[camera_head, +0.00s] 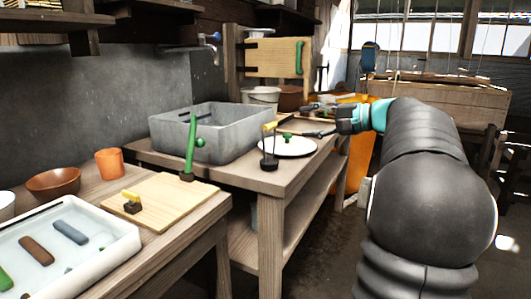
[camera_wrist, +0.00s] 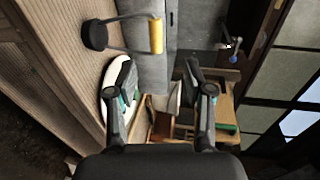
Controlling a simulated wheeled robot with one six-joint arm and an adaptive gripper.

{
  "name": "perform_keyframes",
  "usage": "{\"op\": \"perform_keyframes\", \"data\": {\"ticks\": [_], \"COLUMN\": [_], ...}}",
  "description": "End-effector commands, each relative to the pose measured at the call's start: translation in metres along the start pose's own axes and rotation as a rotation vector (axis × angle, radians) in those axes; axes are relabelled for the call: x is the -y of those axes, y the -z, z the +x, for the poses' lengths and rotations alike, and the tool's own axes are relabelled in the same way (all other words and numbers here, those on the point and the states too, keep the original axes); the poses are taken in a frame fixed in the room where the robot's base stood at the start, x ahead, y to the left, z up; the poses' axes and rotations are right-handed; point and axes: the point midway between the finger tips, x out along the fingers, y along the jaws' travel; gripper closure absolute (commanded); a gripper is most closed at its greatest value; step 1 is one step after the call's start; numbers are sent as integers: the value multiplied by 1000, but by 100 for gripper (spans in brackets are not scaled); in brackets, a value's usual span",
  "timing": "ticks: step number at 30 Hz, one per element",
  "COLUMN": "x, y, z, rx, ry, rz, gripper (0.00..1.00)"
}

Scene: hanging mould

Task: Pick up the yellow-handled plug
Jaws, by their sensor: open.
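The yellow-handled plug (camera_head: 269,163) stands upright on the wooden table, left of the white plate, with a dark round base and a thin frame topped by a yellow bar. In the wrist view its yellow handle (camera_wrist: 156,36) shows at the top, beyond my fingertips and slightly left of centre. My gripper (camera_head: 307,120) is open and empty, above the table to the right of the plug and apart from it. Its two fingers (camera_wrist: 159,72) are spread in the wrist view, with nothing held between them.
A grey basin (camera_head: 230,143) stands behind and left of the plug. A white plate (camera_head: 288,151) with a green knob lies under my gripper. A cutting board (camera_head: 165,215) nearer holds a green upright handle (camera_head: 191,147) and a small yellow-topped dark block (camera_head: 132,204).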

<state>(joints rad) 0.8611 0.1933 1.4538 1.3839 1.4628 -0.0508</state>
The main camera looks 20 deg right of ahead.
Motion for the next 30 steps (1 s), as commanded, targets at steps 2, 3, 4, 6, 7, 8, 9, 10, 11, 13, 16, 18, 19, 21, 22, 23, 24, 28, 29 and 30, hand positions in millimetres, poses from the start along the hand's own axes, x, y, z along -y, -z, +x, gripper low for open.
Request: {"op": "perform_keyframes", "data": {"ticks": [2, 3, 4, 6, 7, 8, 9, 10, 11, 13, 16, 18, 19, 21, 22, 23, 24, 28, 29, 30], "x": [0, 0, 0, 0, 0, 0, 0, 0, 0, -1, -1, -1, -2, -3, -3, -4, -5, -7, -7, -7], "y": [-2, -2, -2, -2, -2, -2, -2, -1, -1, -1, -1, -1, -1, -1, -1, -1, 0, 0, 0, 0], "z": [15, 23, 29, 42, 47, 52, 58, 62, 65, 71, 75, 78, 79, 84, 87, 91, 96, 116, 120, 123], "rx": [5, 6, 6, 5, 5, 5, 4, 4, 3, 3, 1, 1, 1, 3, 3, 3, 3, 4, 4, 4], "ry": [0, -1, -1, -1, -1, -1, -1, -1, -2, -2, -2, -2, -2, -2, -3, -3, -3, -3, -3, -3], "rz": [0, 0, 1, 1, 1, 1, 1, 1, 1, 1, 0, 0, 0, 0, 0, 0, 1, 1, 0, 0], "gripper": [48, 48, 48, 48, 48, 48, 48, 48, 48, 48, 48, 48, 48, 48, 48, 48, 48, 48, 48, 48]}}
